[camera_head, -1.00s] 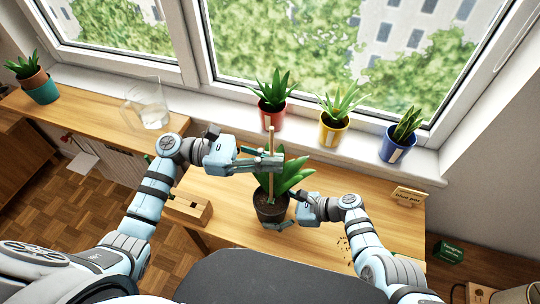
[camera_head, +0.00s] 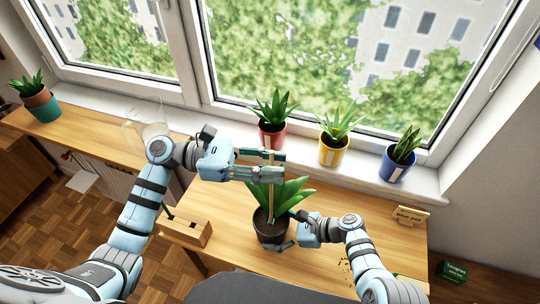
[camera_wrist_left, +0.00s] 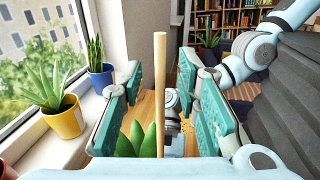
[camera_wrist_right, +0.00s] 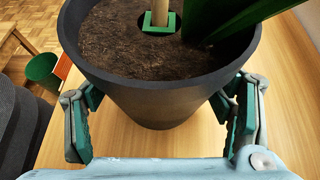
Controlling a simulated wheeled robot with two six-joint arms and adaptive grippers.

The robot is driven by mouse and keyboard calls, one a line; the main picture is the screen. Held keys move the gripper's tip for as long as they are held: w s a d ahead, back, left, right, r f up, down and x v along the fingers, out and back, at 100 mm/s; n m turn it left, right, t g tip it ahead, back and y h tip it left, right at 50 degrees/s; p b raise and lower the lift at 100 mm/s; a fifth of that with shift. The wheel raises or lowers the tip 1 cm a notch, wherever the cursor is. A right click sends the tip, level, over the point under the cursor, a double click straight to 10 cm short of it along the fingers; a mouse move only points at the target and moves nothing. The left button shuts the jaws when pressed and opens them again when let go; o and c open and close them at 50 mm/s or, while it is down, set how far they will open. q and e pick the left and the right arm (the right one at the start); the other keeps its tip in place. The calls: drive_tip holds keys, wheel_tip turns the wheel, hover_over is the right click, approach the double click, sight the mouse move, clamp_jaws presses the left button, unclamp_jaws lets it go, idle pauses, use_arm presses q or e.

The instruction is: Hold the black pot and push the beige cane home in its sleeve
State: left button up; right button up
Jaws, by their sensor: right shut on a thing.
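The black pot (camera_head: 268,235) stands upright on the table with dark soil and green leaves; the right wrist view shows its near wall (camera_wrist_right: 160,100). My right gripper (camera_head: 288,231) is shut on the pot, one finger at each side. The beige cane (camera_head: 271,203) rises from the soil. Its foot (camera_wrist_right: 159,14) is in a green square sleeve (camera_wrist_right: 160,25); how deep is hidden. My left gripper (camera_head: 278,165) is open near the cane's top. In the left wrist view the cane (camera_wrist_left: 160,95) stands between the spread fingers, apart from both.
Red (camera_head: 271,136), yellow (camera_head: 332,152) and blue (camera_head: 395,167) potted plants line the sill behind. A small sign (camera_head: 411,215) stands at the right. A glass vessel (camera_head: 146,125) is behind my left arm.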

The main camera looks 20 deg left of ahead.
sight(271, 151)
use_arm(q)
wheel_tip(271, 151, up, 4)
drive_tip(key=shift+f, duration=0.1)
idle(0.4)
use_arm(e)
drive_tip(key=o, duration=0.9)
drive_tip(key=shift+o, duration=0.2)
